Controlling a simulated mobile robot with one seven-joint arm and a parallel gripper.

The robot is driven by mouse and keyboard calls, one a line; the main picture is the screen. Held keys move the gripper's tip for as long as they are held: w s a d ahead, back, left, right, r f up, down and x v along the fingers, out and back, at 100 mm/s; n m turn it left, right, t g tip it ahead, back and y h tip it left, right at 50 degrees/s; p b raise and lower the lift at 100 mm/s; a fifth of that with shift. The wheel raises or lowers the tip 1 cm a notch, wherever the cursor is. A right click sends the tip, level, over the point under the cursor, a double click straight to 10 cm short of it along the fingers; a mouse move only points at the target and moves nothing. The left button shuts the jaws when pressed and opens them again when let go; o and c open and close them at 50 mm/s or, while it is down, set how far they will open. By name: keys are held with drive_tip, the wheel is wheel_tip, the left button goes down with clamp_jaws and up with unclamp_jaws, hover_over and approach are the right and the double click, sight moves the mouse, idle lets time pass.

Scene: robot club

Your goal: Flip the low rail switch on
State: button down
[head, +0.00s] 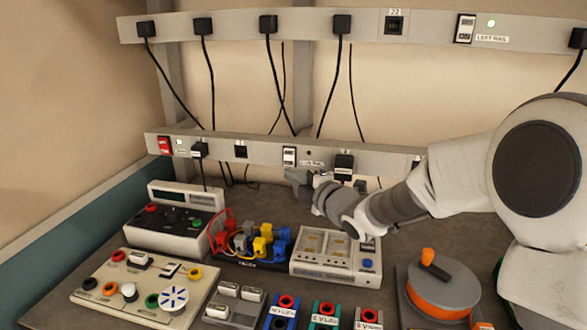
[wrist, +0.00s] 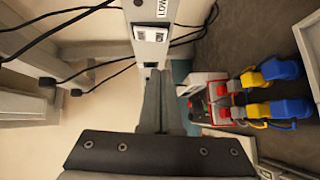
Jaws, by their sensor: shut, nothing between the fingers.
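The low rail switch (head: 289,156) is a white rocker with dark markings on the lower grey rail, beside a small dark lamp and a label too small to read here. In the wrist view, the switch (wrist: 150,34) sits next to a label starting "LOW". My gripper (head: 291,175) is shut and empty, just below the switch in the head view. In the wrist view, its fingers (wrist: 161,75) point toward the rail, with the switch beyond the tips. I see no contact with the switch.
The lower rail (head: 265,151) also carries a red switch (head: 165,145) and black plugs. An upper rail switch (head: 465,28) has a lit green lamp. Cables hang behind. Below my arm, the bench holds a black-topped meter (head: 172,220), coloured plugs (head: 262,243) and a white tray (head: 335,262).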

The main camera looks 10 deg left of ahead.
sight(286, 165)
drive_tip(key=shift+w+a+f+p, duration=0.1)
drive_tip(key=shift+w+a+p, duration=0.05)
drive_tip(key=shift+w, duration=0.7)
drive_tip(key=shift+w+a+f+p, duration=0.1)
drive_tip(key=shift+w+a, duration=0.1)
drive_tip(key=shift+w, duration=0.65)
drive_tip(key=shift+w+a+f+p, duration=0.1)
drive_tip(key=shift+w+a+p, duration=0.05)
drive_tip(key=shift+w, duration=0.7)
drive_tip(key=shift+f, duration=0.1)
drive_tip(key=b, duration=0.3)
drive_tip(key=shift+w+f, duration=0.3)
drive_tip(key=shift+f, duration=0.05)
drive_tip(key=shift+r, duration=0.4)
drive_tip(key=shift+s+f, duration=0.15)
